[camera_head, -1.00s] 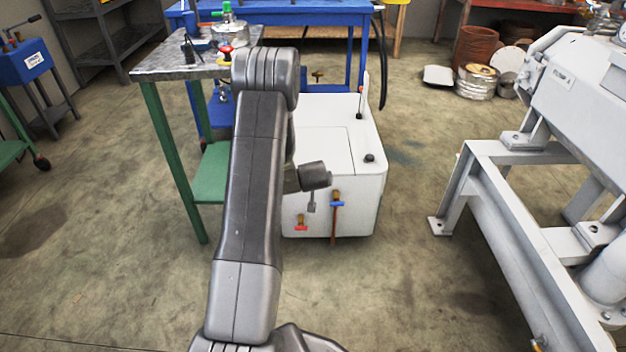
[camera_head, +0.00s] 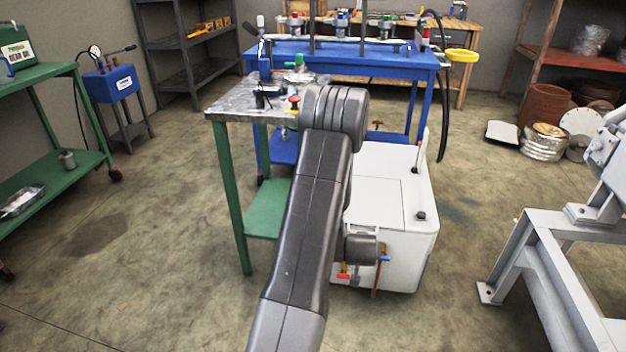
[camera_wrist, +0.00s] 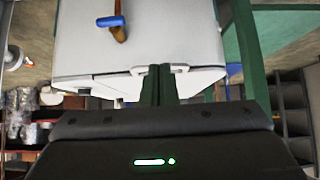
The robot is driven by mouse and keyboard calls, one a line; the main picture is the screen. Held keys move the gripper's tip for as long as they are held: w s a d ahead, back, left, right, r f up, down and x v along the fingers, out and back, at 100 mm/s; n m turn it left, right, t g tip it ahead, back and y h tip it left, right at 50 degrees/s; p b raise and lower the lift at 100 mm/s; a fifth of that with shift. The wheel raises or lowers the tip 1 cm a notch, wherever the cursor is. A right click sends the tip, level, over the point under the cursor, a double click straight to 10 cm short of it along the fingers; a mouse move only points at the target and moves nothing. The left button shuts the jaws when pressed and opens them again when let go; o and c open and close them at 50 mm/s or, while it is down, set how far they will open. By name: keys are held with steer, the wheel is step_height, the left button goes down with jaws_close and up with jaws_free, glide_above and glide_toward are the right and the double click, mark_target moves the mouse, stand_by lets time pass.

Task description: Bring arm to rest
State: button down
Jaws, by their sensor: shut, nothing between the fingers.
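My arm (camera_head: 313,215) rises from the bottom of the head view, bends at a rounded joint near the green-legged table and folds back down. Its wrist end (camera_head: 361,247) hangs in front of the white cabinet (camera_head: 412,250). My gripper (camera_wrist: 158,84) shows in the wrist view, with its two narrow fingers together and nothing between them. The white cabinet fills the top of that view, with a blue-handled valve (camera_wrist: 111,22) left of the fingers. Whether the fingertips touch the cabinet cannot be told.
The metal-topped table (camera_head: 228,105) stands close behind and left of my arm. A blue bench (camera_head: 345,55) is behind it. A grey metal frame (camera_head: 535,250) stands at right, a green cart (camera_head: 80,170) at left. Open floor (camera_head: 160,270) lies between cart and arm.

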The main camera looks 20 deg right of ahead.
steer(key=w+d, duration=0.1)
steer(key=w, duration=0.2)
steer(key=w+d+b, duration=0.1)
steer(key=w, duration=0.1)
steer(key=w+d+f+b, duration=0.1)
steer(key=w+d, duration=0.1)
steer(key=w, duration=0.1)
steer(key=shift+w, duration=0.35)
steer(key=shift+d+b, duration=0.1)
steer(key=shift+b, duration=0.2)
